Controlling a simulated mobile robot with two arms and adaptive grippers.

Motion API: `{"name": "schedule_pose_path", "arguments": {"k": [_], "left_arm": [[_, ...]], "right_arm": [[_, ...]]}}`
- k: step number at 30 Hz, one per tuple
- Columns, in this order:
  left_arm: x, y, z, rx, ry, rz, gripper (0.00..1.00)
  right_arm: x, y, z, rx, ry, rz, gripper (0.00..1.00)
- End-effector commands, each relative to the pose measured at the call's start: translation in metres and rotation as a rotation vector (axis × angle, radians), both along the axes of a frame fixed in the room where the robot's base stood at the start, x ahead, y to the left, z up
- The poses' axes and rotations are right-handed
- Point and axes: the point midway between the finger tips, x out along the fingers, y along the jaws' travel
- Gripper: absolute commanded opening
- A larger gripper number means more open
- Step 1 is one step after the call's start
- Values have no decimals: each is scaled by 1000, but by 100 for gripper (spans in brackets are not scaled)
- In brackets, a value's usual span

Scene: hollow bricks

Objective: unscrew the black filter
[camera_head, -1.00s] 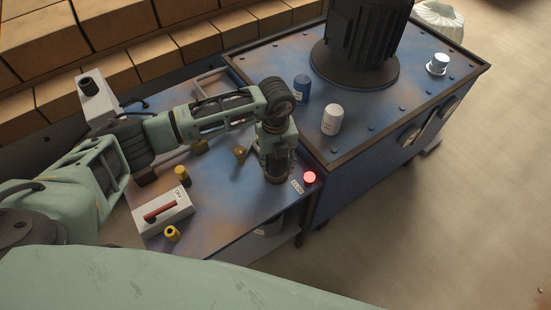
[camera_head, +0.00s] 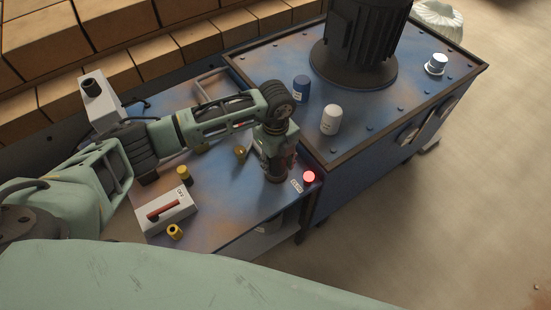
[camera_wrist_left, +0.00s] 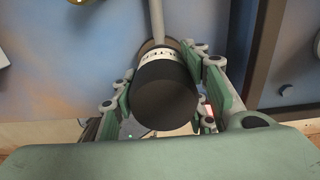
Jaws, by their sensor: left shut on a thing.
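The black filter (camera_wrist_left: 163,98) fills the middle of the left wrist view, a dark cylinder seen from its end. A pale band with lettering (camera_wrist_left: 157,57) runs around it. My left gripper (camera_wrist_left: 165,90) is shut on it, with green and grey finger links on both sides. In the head view my left gripper (camera_head: 277,160) points down over the blue, worn bench top, close to its right edge. There the gripper mostly hides the filter. My right gripper is not in view.
A lit red button (camera_head: 309,176) sits right beside the gripper. A white switch box with a red handle (camera_head: 166,211) and yellow caps (camera_head: 184,174) stand to the left. A higher blue cabinet (camera_head: 345,190) with a black motor (camera_head: 360,45), blue canister (camera_head: 301,88) and white canister (camera_head: 330,119) borders the right.

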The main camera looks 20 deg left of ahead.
Motion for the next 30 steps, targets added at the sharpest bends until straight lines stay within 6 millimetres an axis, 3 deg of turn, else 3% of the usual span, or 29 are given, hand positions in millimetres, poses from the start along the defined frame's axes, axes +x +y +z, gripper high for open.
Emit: {"name": "schedule_pose_path", "arguments": {"k": [2,3,10,22,30], "left_arm": [[-4,-9,1,-17,8,56,0],[-4,-8,-1,-16,7,67,43],[-2,-5,-1,-9,4,66,63],[-1,-2,6,-5,1,67,63],[0,-2,56,-6,-2,66,63]], "right_arm": [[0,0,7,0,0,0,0],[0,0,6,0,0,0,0],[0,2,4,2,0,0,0],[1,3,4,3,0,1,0],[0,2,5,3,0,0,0]]}}
